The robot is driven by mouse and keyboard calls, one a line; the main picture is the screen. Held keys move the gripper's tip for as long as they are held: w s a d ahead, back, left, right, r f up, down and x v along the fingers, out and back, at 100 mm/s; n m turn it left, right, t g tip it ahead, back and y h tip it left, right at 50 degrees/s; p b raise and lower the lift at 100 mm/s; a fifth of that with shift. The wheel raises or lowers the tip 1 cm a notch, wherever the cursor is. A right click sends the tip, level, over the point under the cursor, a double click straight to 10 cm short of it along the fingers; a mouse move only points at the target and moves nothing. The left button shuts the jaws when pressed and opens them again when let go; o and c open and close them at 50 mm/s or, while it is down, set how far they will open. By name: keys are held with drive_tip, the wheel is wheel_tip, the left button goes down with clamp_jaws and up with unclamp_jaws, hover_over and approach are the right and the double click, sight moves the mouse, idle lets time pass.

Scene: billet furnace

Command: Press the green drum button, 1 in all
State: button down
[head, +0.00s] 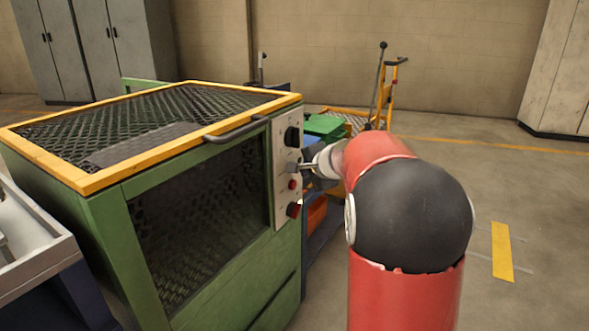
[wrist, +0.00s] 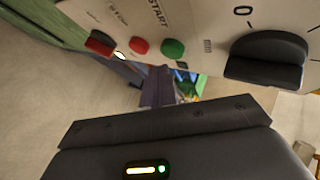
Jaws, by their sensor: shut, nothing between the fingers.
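The green drum button (wrist: 173,49) sits on the pale control panel under the START lettering in the wrist view, between a red button (wrist: 139,46) and a large black knob (wrist: 265,55). In the head view the panel (head: 283,205) is on the right side of the green caged machine, and the green button cannot be made out behind my gripper. My gripper (head: 301,167) is shut and empty, its tip close to the panel between the black knob and the red button. I cannot tell whether it touches the green button.
The green machine (head: 115,225) has a yellow-framed mesh lid with a dark handle (head: 236,130). A red switch (wrist: 100,42) sits beside the red button. A yellow trolley (head: 385,95) stands behind. The floor to the right is clear.

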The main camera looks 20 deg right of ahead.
drive_tip(key=shift+w, duration=0.1)
idle(0.5)
drive_tip(key=shift+w+a, duration=0.25)
